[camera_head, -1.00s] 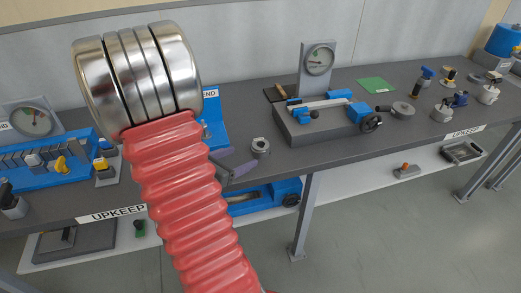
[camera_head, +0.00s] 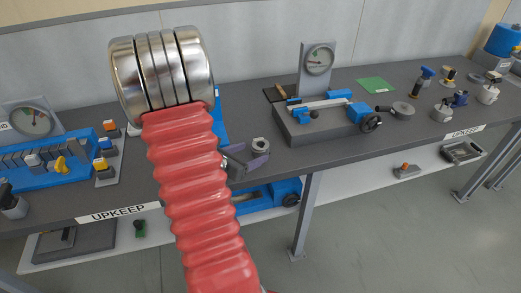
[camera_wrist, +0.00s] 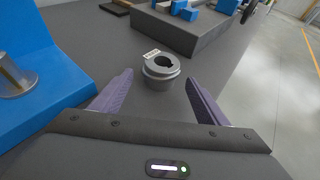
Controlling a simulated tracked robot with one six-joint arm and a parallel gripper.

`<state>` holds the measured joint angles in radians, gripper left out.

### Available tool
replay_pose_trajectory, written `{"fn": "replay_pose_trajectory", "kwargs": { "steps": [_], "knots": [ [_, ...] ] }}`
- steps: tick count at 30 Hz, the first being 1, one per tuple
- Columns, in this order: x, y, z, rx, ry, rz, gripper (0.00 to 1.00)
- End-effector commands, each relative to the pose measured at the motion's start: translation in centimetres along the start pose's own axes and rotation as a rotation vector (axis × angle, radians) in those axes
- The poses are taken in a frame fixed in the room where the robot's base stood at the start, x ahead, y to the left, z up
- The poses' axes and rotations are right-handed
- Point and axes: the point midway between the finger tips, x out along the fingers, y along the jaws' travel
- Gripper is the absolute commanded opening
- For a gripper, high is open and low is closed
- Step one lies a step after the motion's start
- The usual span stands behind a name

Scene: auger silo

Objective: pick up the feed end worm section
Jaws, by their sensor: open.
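A short grey metal ring-shaped piece, which looks like the feed end worm section (camera_wrist: 160,70), stands on the dark bench with its notched bore facing up and a small pale label at its rim. It also shows in the head view (camera_head: 260,147). My gripper (camera_wrist: 156,88) is open, with its two purple fingers apart. In the wrist view the piece stands just beyond and between the fingertips, not held. In the head view my gripper (camera_head: 247,160) is just left of the piece, partly hidden by my red arm.
A blue stand (camera_wrist: 45,65) rises close on the left in the wrist view. A grey fixture with blue clamps (camera_head: 325,122) and a dial gauge (camera_head: 319,60) stand to the right. A blue rack (camera_head: 50,160) is at the left.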

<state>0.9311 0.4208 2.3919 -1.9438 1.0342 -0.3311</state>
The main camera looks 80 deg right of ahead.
Motion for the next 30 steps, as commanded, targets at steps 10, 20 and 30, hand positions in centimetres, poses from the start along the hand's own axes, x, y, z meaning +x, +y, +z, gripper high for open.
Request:
{"fn": "replay_pose_trajectory", "kwargs": {
  "steps": [10, 20, 30],
  "knots": [
    [4.0, -0.3, 0.0, 0.0, 0.0, -0.002, 0.68],
    [4.2, -0.2, 0.0, 0.0, 0.0, 0.001, 0.68],
    [4.1, -0.2, 0.0, -0.001, 0.0, 0.001, 0.62]
  ]
}}
